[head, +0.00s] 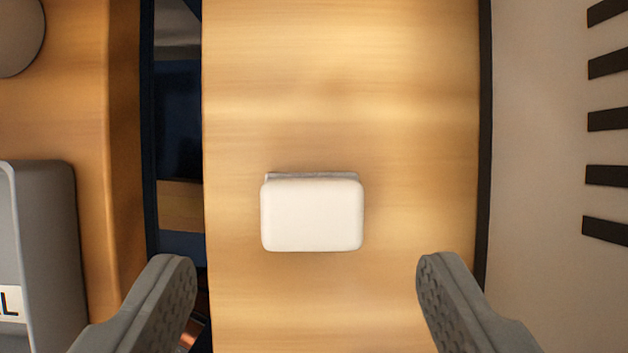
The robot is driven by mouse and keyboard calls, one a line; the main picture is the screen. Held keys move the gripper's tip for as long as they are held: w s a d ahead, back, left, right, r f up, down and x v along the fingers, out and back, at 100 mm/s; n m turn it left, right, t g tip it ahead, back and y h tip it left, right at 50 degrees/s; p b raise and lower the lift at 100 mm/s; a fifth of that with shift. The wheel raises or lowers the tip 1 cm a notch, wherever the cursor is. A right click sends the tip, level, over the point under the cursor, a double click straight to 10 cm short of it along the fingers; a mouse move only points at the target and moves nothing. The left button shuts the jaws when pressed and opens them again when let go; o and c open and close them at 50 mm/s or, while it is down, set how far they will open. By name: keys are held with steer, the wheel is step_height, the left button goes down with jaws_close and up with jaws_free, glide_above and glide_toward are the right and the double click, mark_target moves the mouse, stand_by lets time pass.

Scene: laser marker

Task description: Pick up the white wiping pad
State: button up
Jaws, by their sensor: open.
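The white wiping pad (312,215) is a rounded block in the middle of the head view. It lies on a light wooden surface (340,90), with a thin grey edge showing along its far side. My gripper (305,275) is open, with one grey finger at the lower left and one at the lower right. The pad is between the fingers from side to side but a little farther up the picture. Neither finger appears to touch it.
A dark gap (178,130) runs along the wooden surface's left side. Beyond it, a grey bin (45,215) with a partly seen label stands on another wooden surface. A pale panel (535,130) with black slots lies right, past a dark edge. The wood around the pad is clear.

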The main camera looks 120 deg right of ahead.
mark_target(312, 226)
steer(key=x, duration=0.4)
steer(key=shift+w+f, duration=0.2)
steer(key=shift+c, duration=0.5)
steer(key=c, duration=1)
steer(key=shift+o, duration=0.2)
step_height(312, 226, up, 28)
